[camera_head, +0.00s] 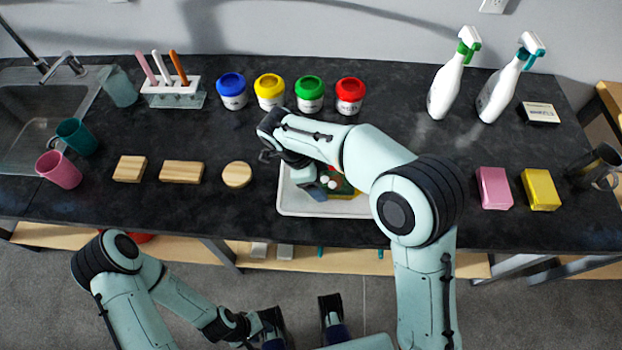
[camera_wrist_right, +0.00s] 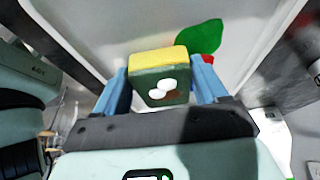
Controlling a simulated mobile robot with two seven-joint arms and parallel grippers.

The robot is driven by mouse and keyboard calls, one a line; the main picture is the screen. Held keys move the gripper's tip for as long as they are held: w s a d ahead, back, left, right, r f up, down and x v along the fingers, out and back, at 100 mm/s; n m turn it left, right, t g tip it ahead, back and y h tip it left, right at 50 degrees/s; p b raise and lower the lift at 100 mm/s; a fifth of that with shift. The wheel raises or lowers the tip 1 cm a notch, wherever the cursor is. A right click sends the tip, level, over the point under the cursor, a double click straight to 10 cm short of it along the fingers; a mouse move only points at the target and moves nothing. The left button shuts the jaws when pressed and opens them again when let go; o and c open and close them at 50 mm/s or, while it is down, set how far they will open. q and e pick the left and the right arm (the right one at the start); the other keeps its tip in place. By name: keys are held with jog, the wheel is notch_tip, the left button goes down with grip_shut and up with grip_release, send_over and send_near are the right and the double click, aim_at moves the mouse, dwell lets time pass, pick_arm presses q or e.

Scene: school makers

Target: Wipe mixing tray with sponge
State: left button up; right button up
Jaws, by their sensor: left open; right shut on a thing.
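The white mixing tray (camera_head: 300,208) lies on the dark counter, partly hidden under my right arm. It also shows in the right wrist view (camera_wrist_right: 118,28), with a green stain (camera_wrist_right: 202,36) and a small red stain (camera_wrist_right: 183,70) on its floor. My right gripper (camera_wrist_right: 160,88) is shut on the sponge (camera_wrist_right: 158,66), which is yellow with a dark green side bearing white marks. The sponge is over the tray, beside the stains; I cannot tell if it touches the floor. My left gripper (camera_head: 302,326) is open and empty, low in front of the counter.
Paint jars (camera_head: 310,93) stand behind the tray. Wooden blocks (camera_head: 181,172) lie to its left, with cups (camera_head: 76,137) and a sink beyond. Spray bottles (camera_head: 447,85) stand back right. Pink (camera_head: 494,188) and yellow (camera_head: 541,189) blocks lie right.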

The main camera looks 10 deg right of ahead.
aim_at(341, 182)
jog(key=shift+s+d+b, duration=0.2)
jog(key=shift+d, duration=0.6)
jog(key=shift+s+d+b, duration=0.2)
jog(key=shift+s+d, duration=0.05)
jog(key=shift+d, duration=0.55)
jog(key=shift+s+d+b, duration=0.2)
jog(key=shift+d, duration=0.6)
jog(key=shift+w+a+p, duration=1.15)
jog(key=shift+w+a, duration=0.55)
jog(key=shift+a, duration=0.3)
jog(key=shift+w+a+p, duration=1.65)
jog(key=shift+w+a, duration=0.05)
jog(key=shift+a, duration=0.15)
jog(key=shift+f, duration=0.1)
jog(key=shift+s+d+b, duration=0.2)
jog(key=shift+d+b, duration=0.25)
jog(key=shift+d, duration=0.3)
jog(key=shift+s+d+b, duration=0.2)
jog(key=shift+d+b, duration=0.2)
jog(key=shift+d, duration=0.35)
jog(key=shift+s+d+b, duration=0.25)
jog(key=shift+d+b, duration=0.1)
jog(key=shift+d, duration=0.65)
jog(key=shift+s+d+b, duration=0.3)
jog(key=shift+d+b, duration=0.05)
jog(key=shift+d, duration=0.6)
jog(key=shift+s+d+b, duration=0.25)
jog(key=shift+d+b, duration=0.1)
jog(key=shift+d, duration=0.65)
